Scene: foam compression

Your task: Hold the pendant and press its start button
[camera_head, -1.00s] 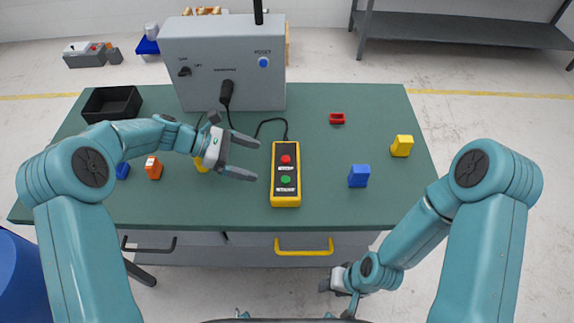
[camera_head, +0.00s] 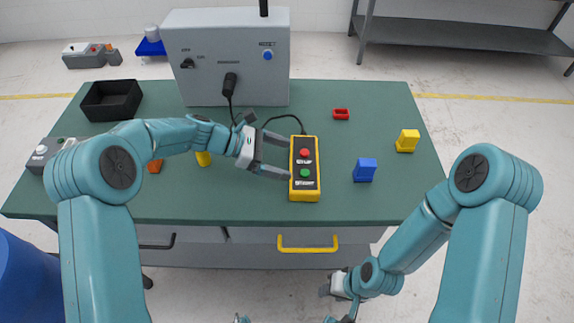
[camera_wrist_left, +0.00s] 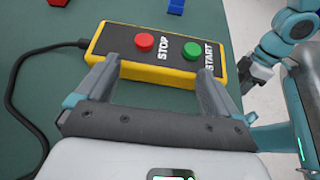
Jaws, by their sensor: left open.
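The pendant (camera_head: 305,168) is a yellow box with a black face, a red STOP button (camera_head: 304,153) and a green START button (camera_head: 305,173). It lies on the green table, its cable running back to the grey cabinet. My left gripper (camera_head: 289,157) is open at the pendant's left side. In the left wrist view the fingertips (camera_wrist_left: 158,70) reach the near long edge of the pendant (camera_wrist_left: 123,38), and the green button (camera_wrist_left: 191,51) is near the right finger. Whether the fingers touch it I cannot tell. My right gripper (camera_head: 338,287) hangs low in front of the table; its jaws are unclear.
The grey cabinet (camera_head: 188,90) stands at the back. A blue block (camera_head: 365,170), a yellow block (camera_head: 407,140) and a red part (camera_head: 341,114) lie right of the pendant. A black bin (camera_head: 111,100) is at the back left. The table's right front is clear.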

